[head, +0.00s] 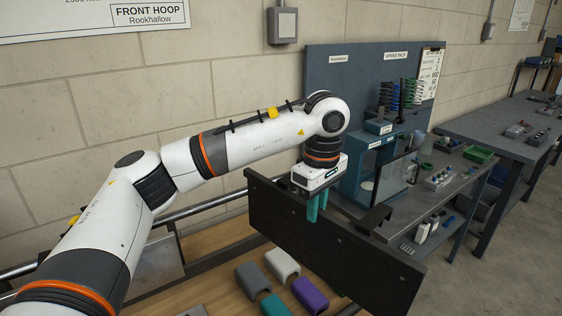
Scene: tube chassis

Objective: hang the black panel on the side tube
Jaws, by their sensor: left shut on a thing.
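The black panel (345,252) is a long dark plate in the middle right of the head view, standing on edge and slanting down to the right. My left gripper (317,207) is over its upper edge, with its teal fingers shut on it. A dark hook-like tab (374,219) shows at the panel's top edge, right of the gripper. A grey metal tube (205,206) runs from the left toward the panel and passes out of sight behind it. Whether the panel touches or hangs on a tube is hidden. My right gripper is not in view.
A workbench (405,212) with racks and small parts stands behind the panel. A block wall (90,110) is at the back.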

